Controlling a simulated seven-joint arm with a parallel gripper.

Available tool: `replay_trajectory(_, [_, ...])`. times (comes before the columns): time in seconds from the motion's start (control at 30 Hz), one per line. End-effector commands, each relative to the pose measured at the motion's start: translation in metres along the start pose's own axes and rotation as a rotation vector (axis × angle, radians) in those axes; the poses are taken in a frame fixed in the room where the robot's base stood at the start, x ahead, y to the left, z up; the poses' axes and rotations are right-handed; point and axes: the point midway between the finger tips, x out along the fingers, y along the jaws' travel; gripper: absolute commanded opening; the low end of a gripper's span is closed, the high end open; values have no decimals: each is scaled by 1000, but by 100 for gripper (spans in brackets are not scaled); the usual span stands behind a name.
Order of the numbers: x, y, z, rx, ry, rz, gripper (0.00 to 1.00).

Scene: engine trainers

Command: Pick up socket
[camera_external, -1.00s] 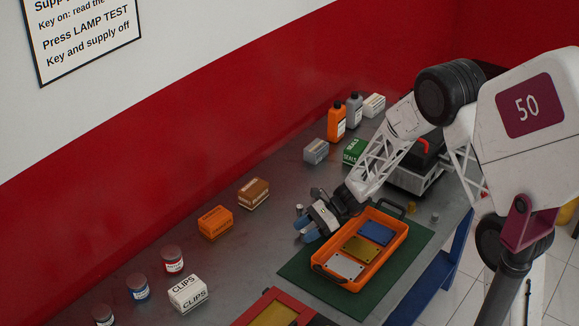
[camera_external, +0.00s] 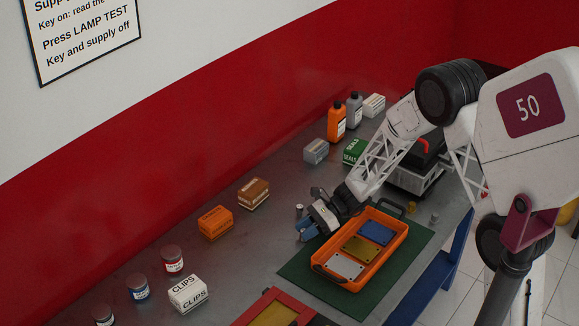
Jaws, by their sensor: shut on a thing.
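My gripper (camera_external: 306,231) is low over the grey bench, just left of the orange tray, with its blue fingers closed together. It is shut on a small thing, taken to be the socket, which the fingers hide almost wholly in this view. A small silver cylinder (camera_external: 299,209) stands upright on the bench just behind the fingers, apart from them. I cannot tell whether it is a socket too.
The orange tray (camera_external: 388,266) with white, yellow and blue plates sits on a green mat (camera_external: 300,272) beside my gripper. Small cylinders (camera_external: 434,218) stand past the tray. An orange box (camera_external: 215,222) and a brown box (camera_external: 254,194) stand left; bench between is clear.

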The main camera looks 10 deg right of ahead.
Motion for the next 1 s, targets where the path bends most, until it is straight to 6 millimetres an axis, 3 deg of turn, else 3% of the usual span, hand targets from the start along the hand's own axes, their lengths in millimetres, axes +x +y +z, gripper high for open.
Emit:
replay_trajectory(0.37, [-12, 0, 30, -3, 0, 0, 6])
replay_trajectory(1.0, [-56, 0, 136, -3, -1, -1, 6])
